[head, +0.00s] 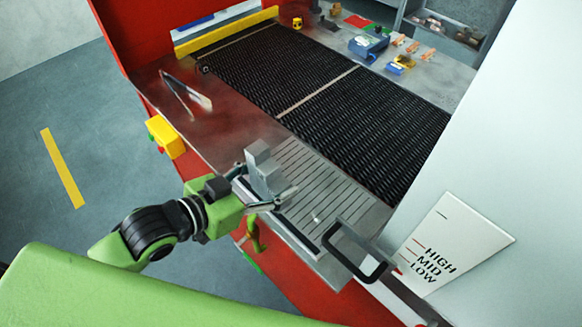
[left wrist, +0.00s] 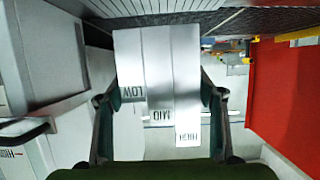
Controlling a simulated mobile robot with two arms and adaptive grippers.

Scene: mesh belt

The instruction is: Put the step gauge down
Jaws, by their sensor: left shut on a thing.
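The step gauge (head: 264,168) is a grey stepped block. My left gripper (head: 266,186) is shut on it, with one finger on each side. In the left wrist view the gauge (left wrist: 158,70) shows three steps of differing length marked LOW, MID and HIGH, between the two fingers of the gripper (left wrist: 160,96). In the head view it is by the near edge of the slatted metal plate (head: 322,195); I cannot tell whether it touches the plate. My right gripper is not in view.
The black mesh belt (head: 330,100) lies beyond the plate. A black handle (head: 352,252) and a white card marked HIGH, MID, LOW (head: 455,240) are at the right. A yellow box with buttons (head: 166,137) is on the red side. Small items, including a blue device (head: 368,45), lie at the back.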

